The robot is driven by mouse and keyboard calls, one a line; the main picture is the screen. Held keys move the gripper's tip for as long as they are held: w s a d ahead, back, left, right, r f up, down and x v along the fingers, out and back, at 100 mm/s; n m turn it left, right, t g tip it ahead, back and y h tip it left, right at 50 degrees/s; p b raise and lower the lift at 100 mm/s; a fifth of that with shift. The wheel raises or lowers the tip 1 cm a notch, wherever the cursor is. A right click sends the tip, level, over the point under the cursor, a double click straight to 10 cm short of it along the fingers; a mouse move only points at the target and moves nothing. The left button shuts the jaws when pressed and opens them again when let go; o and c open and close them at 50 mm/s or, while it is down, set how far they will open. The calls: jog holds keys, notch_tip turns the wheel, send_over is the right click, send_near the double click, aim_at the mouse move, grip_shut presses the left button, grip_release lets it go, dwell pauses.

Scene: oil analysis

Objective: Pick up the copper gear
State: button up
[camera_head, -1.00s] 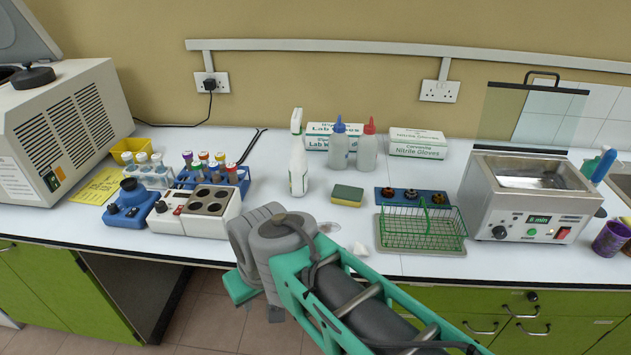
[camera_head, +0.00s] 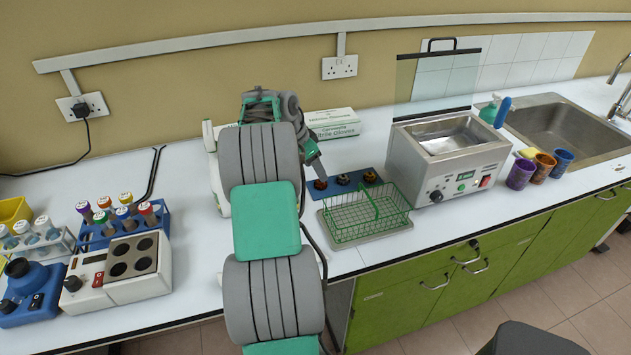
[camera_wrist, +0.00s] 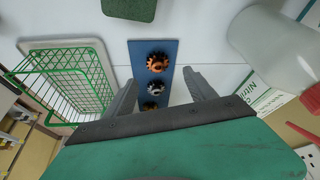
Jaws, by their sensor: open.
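The copper gear (camera_wrist: 157,62) is an orange-brown toothed ring on a blue mat (camera_wrist: 143,47). In the wrist view it is the topmost of three gears, with a silver gear (camera_wrist: 155,88) and a darker brassy gear (camera_wrist: 150,106) below it. In the head view the copper gear (camera_head: 320,184) is at the mat's left end, close to my fingers. My gripper (camera_wrist: 163,80) is open and empty, its fingers either side of the mat's width in the wrist view. The copper gear shows just beyond the fingertips; the height gap is hard to tell.
A green wire basket (camera_head: 366,214) stands just in front of the mat. A heated bath (camera_head: 449,160) is to the right. A glove box (camera_head: 332,124) is behind, and a white bottle (camera_wrist: 277,50) and a green sponge (camera_wrist: 130,8) are close by in the wrist view.

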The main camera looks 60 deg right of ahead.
aim_at(319, 182)
jog(key=x, duration=0.2)
jog(key=p+x, duration=0.1)
jog(key=x, duration=0.2)
jog(key=shift+s+a+f, duration=0.1)
jog(key=shift+a+f, duration=0.05)
jog(key=shift+f, duration=0.25)
grip_shut()
